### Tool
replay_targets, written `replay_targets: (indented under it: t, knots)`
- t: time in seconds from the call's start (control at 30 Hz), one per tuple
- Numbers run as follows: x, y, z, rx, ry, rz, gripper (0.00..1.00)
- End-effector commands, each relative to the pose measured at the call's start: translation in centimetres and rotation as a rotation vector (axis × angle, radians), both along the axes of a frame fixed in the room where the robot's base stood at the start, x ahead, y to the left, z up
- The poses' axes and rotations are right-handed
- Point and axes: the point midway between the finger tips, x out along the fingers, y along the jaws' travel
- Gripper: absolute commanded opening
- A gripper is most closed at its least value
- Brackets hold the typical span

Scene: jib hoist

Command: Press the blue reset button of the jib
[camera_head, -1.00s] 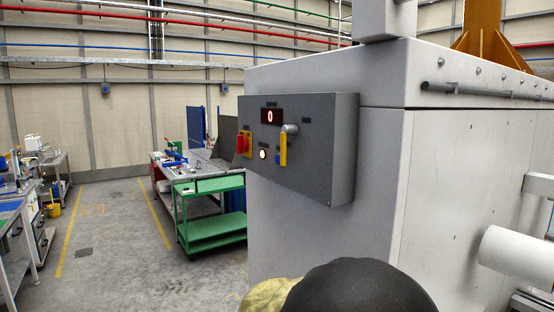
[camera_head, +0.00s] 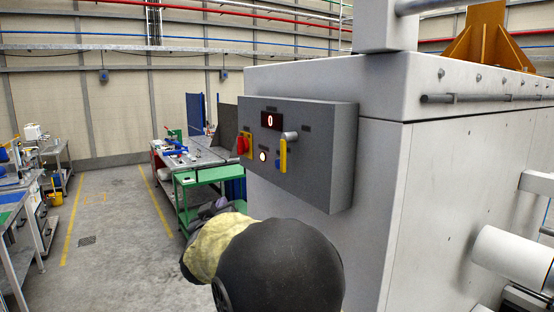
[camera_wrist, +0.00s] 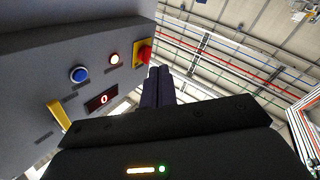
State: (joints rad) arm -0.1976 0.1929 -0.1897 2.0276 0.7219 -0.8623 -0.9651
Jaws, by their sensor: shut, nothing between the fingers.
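The grey control box (camera_head: 310,135) is on the side of the pale cabinet. The blue button (camera_wrist: 78,74) is on its face, left of my fingers in the wrist view. In the head view a small blue part of it (camera_head: 278,167) shows beside the yellow lever (camera_head: 283,155), which partly covers it. My gripper (camera_wrist: 158,88) is shut and empty. Its fingertips show near the red switch (camera_wrist: 143,54), apart from the blue button; I cannot tell whether they touch the box.
A lit white button (camera_wrist: 114,59) and a display reading 0 (camera_wrist: 103,99) are close to the blue button. The yellow lever sticks out from the box. A green cart (camera_head: 205,176) and workbench stand behind to the left. The floor aisle (camera_head: 115,210) is clear.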

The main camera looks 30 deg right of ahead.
Motion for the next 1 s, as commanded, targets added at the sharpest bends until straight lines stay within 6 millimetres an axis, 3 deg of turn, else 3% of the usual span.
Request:
replay_targets:
  t: [0.03,0.1,0.27,0.77,1.0]
  knots:
    - [0.1,-0.6,2.3,-0.037,-0.042,-0.053,0.00]
    - [-0.3,-1.6,4.5,-0.088,-0.089,-0.134,0.00]
    - [-1.1,-2.9,7.2,-0.154,-0.144,-0.256,0.00]
    - [-1.3,-3.5,7.5,-0.166,-0.151,-0.278,0.00]
    - [-1.3,-5.7,7.4,-0.165,-0.151,-0.281,0.00]
